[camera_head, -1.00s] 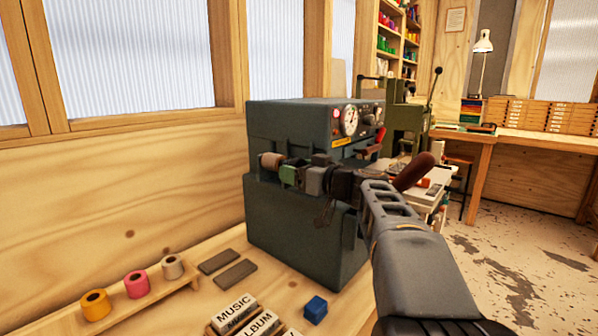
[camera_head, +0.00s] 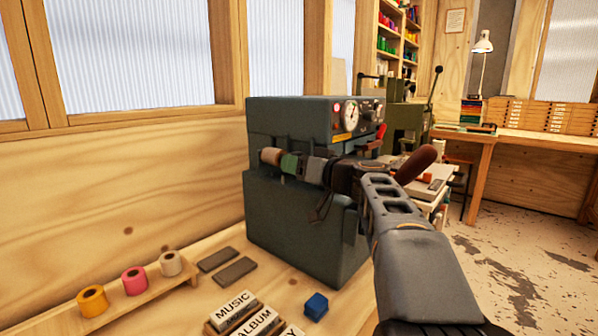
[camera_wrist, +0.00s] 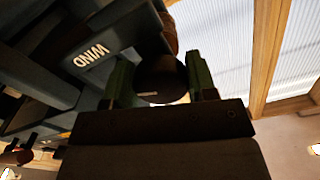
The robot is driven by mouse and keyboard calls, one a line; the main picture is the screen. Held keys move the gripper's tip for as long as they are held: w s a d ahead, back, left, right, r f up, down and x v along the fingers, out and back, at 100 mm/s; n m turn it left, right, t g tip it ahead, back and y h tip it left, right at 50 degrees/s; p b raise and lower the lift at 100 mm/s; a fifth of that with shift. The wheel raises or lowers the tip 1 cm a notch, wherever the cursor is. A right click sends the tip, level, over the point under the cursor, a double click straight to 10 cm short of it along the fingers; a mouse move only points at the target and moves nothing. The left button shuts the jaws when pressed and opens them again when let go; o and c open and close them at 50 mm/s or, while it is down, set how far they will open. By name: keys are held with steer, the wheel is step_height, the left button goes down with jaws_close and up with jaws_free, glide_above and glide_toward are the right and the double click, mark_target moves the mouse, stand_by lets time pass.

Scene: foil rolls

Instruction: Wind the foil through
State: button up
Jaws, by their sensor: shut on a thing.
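The dark green foil press (camera_head: 300,225) stands on the bench with a dial on its front. My gripper (camera_head: 289,163) reaches across its front from the right. In the wrist view its two green fingers are closed on either side of a dark round knob (camera_wrist: 160,80), holding it. The word WIND (camera_wrist: 90,57) is upside down on the press beside the knob. A tan roll (camera_head: 270,156) shows just past my fingertips; a brown roll edge (camera_wrist: 168,30) shows behind the knob. My gripper hides the knob in the head view.
Orange (camera_head: 92,300), pink (camera_head: 134,280) and cream (camera_head: 171,263) foil rolls stand on a wooden rack at lower left. Two dark grey bars (camera_head: 235,272), a blue block (camera_head: 316,306) and lettered blocks (camera_head: 240,312) lie on the bench. A wooden wall is close behind.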

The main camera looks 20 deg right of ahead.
steer(key=m+b, duration=0.1)
steer(key=m, duration=0.2)
steer(key=shift+a+m, duration=0.1)
steer(key=shift+m, duration=0.2)
steer(key=m, duration=0.4)
steer(key=shift+r+m+b, duration=0.15)
steer(key=shift+m+b, duration=0.15)
steer(key=m+p, duration=0.1)
steer(key=m, duration=0.3)
steer(key=shift+a+r, duration=0.1)
steer(key=shift+r, duration=0.05)
steer(key=shift+m+p, duration=0.6)
steer(key=shift+m, duration=1.6)
steer(key=o, duration=0.9)
steer(key=shift+s, duration=0.1)
